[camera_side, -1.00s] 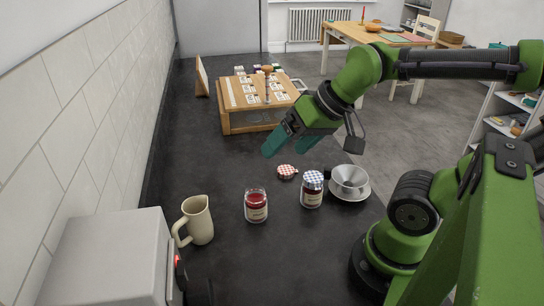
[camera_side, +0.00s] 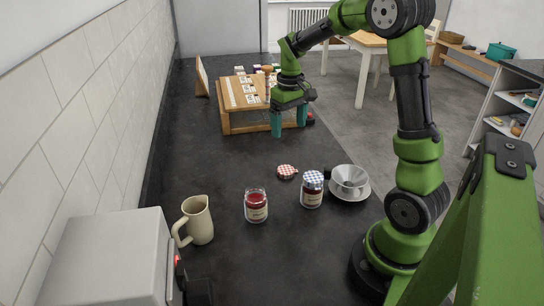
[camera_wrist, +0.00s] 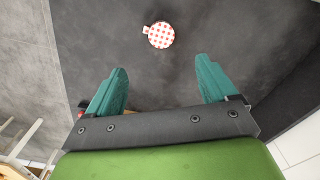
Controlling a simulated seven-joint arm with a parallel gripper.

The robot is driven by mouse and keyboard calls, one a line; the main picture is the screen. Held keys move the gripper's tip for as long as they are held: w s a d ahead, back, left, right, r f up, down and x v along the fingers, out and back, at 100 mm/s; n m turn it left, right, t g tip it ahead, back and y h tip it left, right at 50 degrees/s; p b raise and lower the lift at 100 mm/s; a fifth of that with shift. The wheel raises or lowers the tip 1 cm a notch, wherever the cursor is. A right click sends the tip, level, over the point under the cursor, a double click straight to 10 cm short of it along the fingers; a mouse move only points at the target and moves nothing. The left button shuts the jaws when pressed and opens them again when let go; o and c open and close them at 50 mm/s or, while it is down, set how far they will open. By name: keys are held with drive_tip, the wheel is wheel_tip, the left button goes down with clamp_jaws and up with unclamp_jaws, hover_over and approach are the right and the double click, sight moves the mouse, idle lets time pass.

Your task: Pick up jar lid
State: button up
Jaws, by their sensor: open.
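The jar lid (camera_side: 287,171) is a small round lid with a red and white checked pattern. It lies on the dark worktop behind the two jars, apart from them. In the wrist view the lid (camera_wrist: 161,35) shows near the top centre, beyond the fingertips, with a small tab on its left side. My gripper (camera_side: 290,130) points down above the worktop, farther back than the lid and higher. Its two teal fingers (camera_wrist: 162,82) are apart with nothing between them.
An open red jam jar (camera_side: 256,205) and a jar with a blue checked lid (camera_side: 312,189) stand near the lid. A metal funnel (camera_side: 349,179) on a white plate (camera_side: 362,194) is right. A cream jug (camera_side: 197,220) is front left. A wooden stand (camera_side: 238,122) is behind.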

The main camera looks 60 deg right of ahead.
hover_over(286, 170)
drive_tip(key=f, duration=0.9)
drive_tip(key=shift+s+f, duration=0.2)
drive_tip(key=shift+w+f, duration=0.2)
drive_tip(key=shift+f, duration=2.55)
